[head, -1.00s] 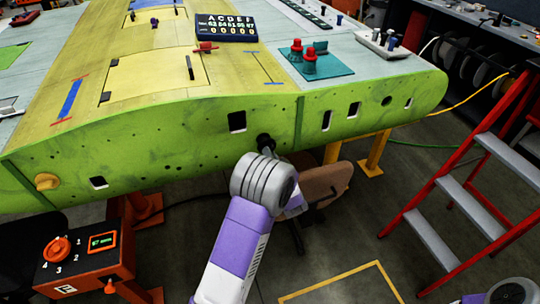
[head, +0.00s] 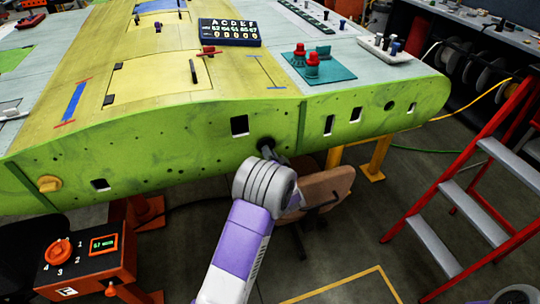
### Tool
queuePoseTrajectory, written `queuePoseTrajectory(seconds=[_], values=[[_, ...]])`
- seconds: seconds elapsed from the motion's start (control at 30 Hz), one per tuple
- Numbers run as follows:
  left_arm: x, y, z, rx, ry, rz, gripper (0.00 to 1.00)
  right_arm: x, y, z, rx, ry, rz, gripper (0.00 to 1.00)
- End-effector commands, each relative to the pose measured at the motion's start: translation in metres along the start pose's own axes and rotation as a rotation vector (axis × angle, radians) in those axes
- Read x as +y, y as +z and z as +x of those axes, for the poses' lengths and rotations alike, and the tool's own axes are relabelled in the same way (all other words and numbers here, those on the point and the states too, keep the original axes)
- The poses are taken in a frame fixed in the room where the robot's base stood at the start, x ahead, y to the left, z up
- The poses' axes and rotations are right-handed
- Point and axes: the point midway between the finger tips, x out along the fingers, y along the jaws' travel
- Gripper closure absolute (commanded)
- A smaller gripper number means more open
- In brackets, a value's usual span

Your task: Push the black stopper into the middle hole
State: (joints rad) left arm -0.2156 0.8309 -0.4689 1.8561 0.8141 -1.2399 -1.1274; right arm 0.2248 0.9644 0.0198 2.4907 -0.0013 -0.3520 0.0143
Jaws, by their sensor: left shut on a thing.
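The green front face (head: 200,150) of the wing runs across the view. My left gripper (head: 272,152) is at this face, below and right of a square opening (head: 239,125). It is shut on the black stopper (head: 265,143), which shows as a small dark round shape against the face. The middle hole is hidden behind the stopper and fingers. I cannot tell how deep the stopper sits. My right gripper is out of view.
A yellow knob (head: 49,184) sticks out of the face at left. An orange control box (head: 85,262) stands lower left, and a red stepladder (head: 460,190) at right. Red-capped items stand on a teal mat (head: 338,73) on the wing.

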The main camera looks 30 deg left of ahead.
Motion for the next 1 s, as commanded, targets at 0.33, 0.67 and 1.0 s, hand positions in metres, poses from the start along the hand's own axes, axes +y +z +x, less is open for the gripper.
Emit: queuePoseTrajectory(seconds=[0.33, 0.67, 1.0], values=[[-0.0004, -0.0003, 0.0081, 0.001, -0.001, 0.0, 1.0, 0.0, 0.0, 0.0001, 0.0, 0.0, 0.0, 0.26], [-0.0003, -0.0003, 0.0078, 0.001, -0.001, 0.0, 0.56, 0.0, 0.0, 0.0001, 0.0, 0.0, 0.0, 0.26], [0.0003, -0.0002, 0.0031, 0.0, 0.002, 0.001, 0.56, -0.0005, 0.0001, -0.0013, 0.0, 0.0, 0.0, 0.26]])
